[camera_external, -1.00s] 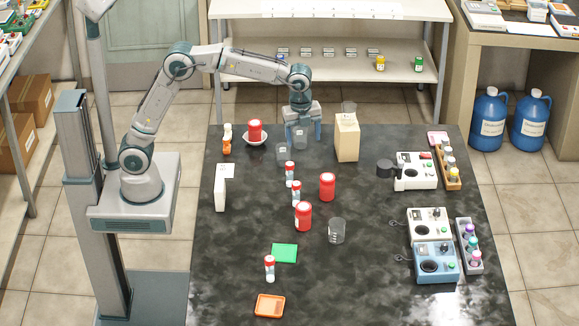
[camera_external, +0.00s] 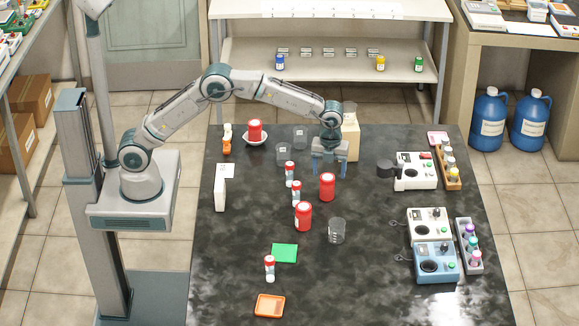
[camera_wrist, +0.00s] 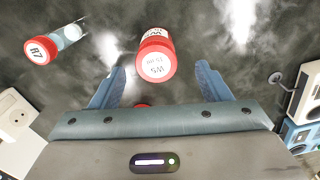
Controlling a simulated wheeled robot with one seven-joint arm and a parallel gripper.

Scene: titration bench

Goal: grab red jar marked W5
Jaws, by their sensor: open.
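The red jar marked W5 shows in the wrist view (camera_wrist: 155,65), lid toward the camera, ahead of the gap between my fingers and not between them. My gripper (camera_external: 330,172) is open and empty, above the table and just beyond that jar. In the wrist view its two blue fingers (camera_wrist: 160,85) are spread wide. The other red jar (camera_external: 303,217) stands nearer the front; a red lid edge (camera_wrist: 143,105) in the wrist view is mostly hidden by my gripper.
A small red-capped bottle marked R7 (camera_wrist: 45,48) is left of W5. Red-capped vials (camera_external: 290,171) stand left of the jars, and a glass beaker (camera_external: 337,231) stands in front. A tan box (camera_external: 352,135) is behind my gripper. Instruments (camera_external: 416,171) line the right side.

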